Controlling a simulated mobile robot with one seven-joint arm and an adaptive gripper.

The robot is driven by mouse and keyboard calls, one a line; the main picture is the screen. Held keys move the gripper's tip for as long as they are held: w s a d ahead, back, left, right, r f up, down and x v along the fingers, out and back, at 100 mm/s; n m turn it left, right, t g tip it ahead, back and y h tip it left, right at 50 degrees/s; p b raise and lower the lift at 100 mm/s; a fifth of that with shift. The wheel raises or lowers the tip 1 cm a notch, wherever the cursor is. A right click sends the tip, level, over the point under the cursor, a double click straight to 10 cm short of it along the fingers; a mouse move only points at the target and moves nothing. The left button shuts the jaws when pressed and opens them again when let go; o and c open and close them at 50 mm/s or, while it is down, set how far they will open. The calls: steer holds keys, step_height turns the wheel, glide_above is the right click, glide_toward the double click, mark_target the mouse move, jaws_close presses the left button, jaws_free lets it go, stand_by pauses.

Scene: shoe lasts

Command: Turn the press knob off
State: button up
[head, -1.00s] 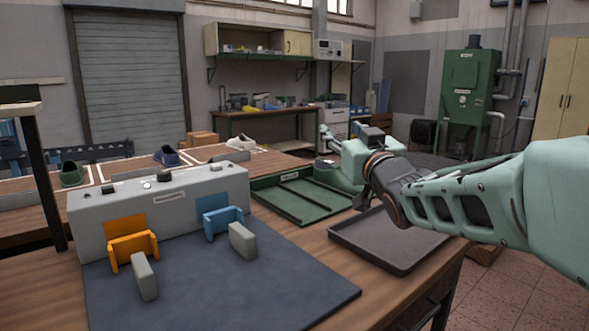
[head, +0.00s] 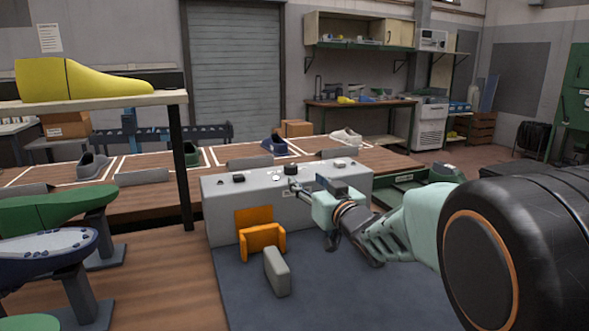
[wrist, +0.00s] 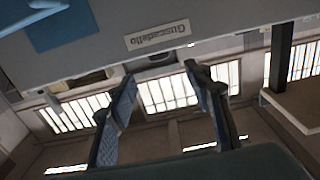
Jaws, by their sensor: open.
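The press is a grey box (head: 222,206) on the bench in the head view, with several small controls along its top. A dark knob (head: 238,178) sits at the left, a pale round button (head: 276,176) and a dark-based control (head: 290,170) near the middle, and another control (head: 340,163) at the right. I cannot tell which is the press knob or its setting. My gripper (head: 293,184) is by the middle of the box's upper front edge. In the wrist view my gripper (wrist: 160,72) has its fingers apart, beside the box's labelled face (wrist: 157,35); nothing is held.
An orange bracket (head: 262,238) and a grey block (head: 277,272) stand before the press on a dark mat (head: 330,295). A shelf (head: 110,101) with a yellow last (head: 85,80) stands left.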

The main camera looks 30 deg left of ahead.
mark_target(294, 169)
steer(key=x, duration=1)
steer(key=shift+w+a, duration=0.1)
steer(key=c, duration=1.1)
steer(key=shift+c, duration=0.2)
